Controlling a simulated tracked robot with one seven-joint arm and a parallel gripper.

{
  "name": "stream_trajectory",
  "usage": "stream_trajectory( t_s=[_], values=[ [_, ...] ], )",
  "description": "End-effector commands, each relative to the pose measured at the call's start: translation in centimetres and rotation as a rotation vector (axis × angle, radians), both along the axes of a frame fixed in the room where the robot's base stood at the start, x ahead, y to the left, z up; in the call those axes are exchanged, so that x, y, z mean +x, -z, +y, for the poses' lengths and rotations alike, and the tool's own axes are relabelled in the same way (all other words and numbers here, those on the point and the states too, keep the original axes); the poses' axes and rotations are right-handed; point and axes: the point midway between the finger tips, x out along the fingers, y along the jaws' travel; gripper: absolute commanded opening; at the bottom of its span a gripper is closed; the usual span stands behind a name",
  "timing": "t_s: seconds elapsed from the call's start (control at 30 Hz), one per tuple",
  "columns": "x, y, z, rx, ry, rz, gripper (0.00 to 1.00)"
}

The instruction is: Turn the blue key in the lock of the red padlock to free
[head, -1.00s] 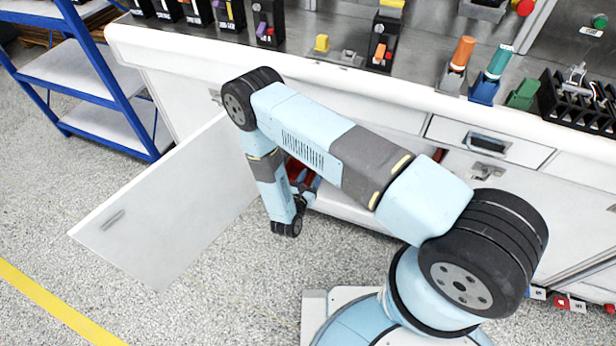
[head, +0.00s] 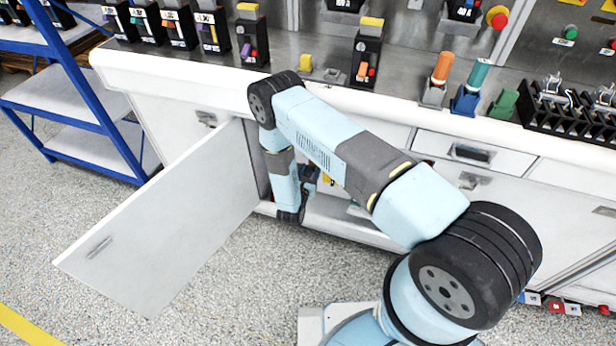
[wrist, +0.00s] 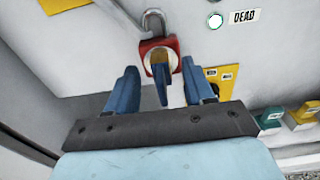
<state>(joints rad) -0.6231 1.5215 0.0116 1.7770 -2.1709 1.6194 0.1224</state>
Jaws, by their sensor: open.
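The red padlock (wrist: 145,50) shows at the top middle of the wrist view, with its grey shackle (wrist: 153,18) above it. The blue key (wrist: 161,88) stands out from the padlock's face towards me, at the brass-coloured lock. My gripper (wrist: 159,68) is open, with one blue finger on each side of the key and a visible gap to both. The fingertips are close to the padlock. In the head view my own arm mostly hides the gripper, and the padlock cannot be made out there.
The open cabinet door (head: 165,230) stands to the left of my arm. Beside the padlock are a white lamp (wrist: 215,21) with a "DEAD" label (wrist: 244,17) and a yellow panel (wrist: 222,82). Green (wrist: 268,118) and yellow (wrist: 303,115) blocks sit lower right. The bench edge (head: 180,85) runs above.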

Motion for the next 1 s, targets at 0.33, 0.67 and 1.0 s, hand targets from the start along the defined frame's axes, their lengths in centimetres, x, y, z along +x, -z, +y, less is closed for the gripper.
stream_trajectory(
  t_s=[0.33, 0.67, 1.0],
  values=[
    [0.11, 0.02, -0.04, 0.0, 0.0, 0.0, 0.48],
    [0.1, 0.02, -0.07, 0.0, 0.001, 0.0, 0.16],
    [0.11, 0.01, -0.11, 0.011, 0.001, -0.004, 0.0]
  ],
)
